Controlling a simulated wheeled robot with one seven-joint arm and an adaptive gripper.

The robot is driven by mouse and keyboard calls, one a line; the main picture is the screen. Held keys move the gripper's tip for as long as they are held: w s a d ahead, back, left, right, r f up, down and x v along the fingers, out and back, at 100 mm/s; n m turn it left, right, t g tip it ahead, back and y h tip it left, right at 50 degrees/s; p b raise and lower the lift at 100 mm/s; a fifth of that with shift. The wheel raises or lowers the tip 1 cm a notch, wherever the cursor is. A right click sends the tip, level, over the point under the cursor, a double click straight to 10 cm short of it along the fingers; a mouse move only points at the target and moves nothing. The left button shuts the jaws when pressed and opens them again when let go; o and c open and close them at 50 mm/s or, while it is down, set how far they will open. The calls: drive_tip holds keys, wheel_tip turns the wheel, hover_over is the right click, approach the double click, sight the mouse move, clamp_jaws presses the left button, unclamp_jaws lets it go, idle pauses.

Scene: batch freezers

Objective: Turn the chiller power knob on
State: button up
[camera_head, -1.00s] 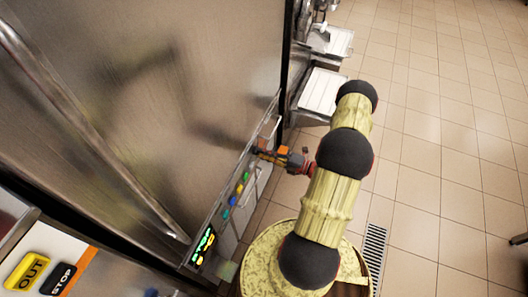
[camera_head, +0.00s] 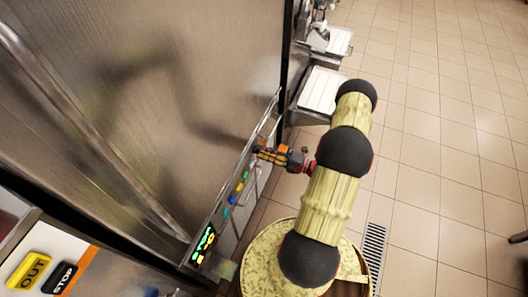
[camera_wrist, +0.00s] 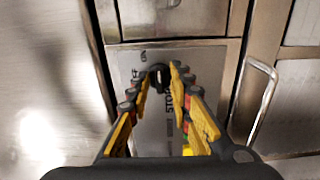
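The chiller's control panel (camera_head: 215,222) runs along the side of the steel cabinet in the head view, with several coloured buttons and a lit green display. My gripper (camera_head: 262,153) is at the panel's far end, with its orange fingers against or very near it. In the wrist view a black round knob (camera_wrist: 158,77) with a pale vertical mark sits on the grey panel plate (camera_wrist: 150,120). My gripper's two yellow fingertips (camera_wrist: 159,70) stand on either side of the knob, very close to it. I cannot tell whether they touch it. The knob is hidden in the head view.
A metal handle (camera_wrist: 262,98) stands out right of the panel in the wrist view. The large steel door (camera_head: 180,100) fills the left of the head view. A yellow OUT button (camera_head: 28,270) and a black STOP button (camera_head: 59,278) are at lower left.

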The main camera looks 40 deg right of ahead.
drive_tip(key=shift+o, duration=0.4)
drive_tip(key=v, duration=1.2)
idle(0.3)
